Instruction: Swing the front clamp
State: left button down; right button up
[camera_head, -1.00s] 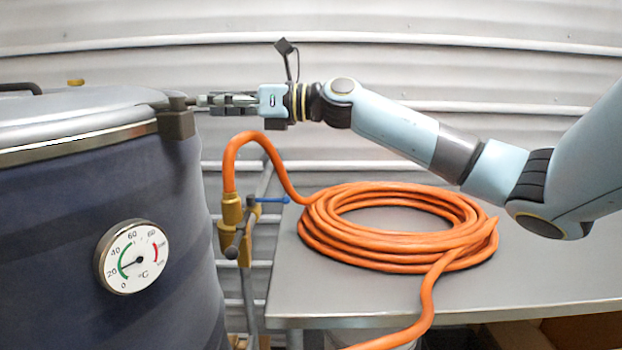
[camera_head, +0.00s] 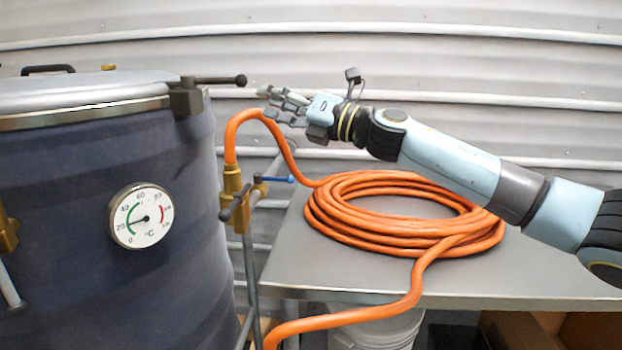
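The dark blue hopper (camera_head: 120,270) fills the left, with a silver lid and rim on top. A dark clamp block (camera_head: 187,98) sits at the rim's right side, and its lever (camera_head: 225,80) points right, ending in a black ball. My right gripper (camera_head: 266,104) is just right of the ball, apart from it, with its fingers spread and empty. A brass fitting (camera_head: 8,230) with a rod hanging down is cut off at the left edge; I cannot tell whether it is the front clamp. My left gripper is not in view.
A dial gauge (camera_head: 142,216) is on the hopper's wall. A brass valve (camera_head: 234,195) with a blue handle joins an orange hose (camera_head: 405,240), coiled on a grey metal table (camera_head: 520,280). A white bucket (camera_head: 375,332) stands below. Corrugated wall behind.

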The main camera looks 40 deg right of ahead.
jog(key=s+d+f+m+h, duration=0.1)
jog(key=s+f+m+h, duration=0.1)
jog(key=f+m+h, duration=0.3)
jog(key=s+d+f+m+h, duration=0.2)
jog(key=f+m+h, duration=0.2)
jog(key=f+m, duration=0.4)
jog(key=m, duration=0.3)
jog(key=shift+s+d+f+g+h+b, duration=0.2)
jog(key=shift+g+h+b, duration=0.1)
jog(key=shift+h, duration=0.1)
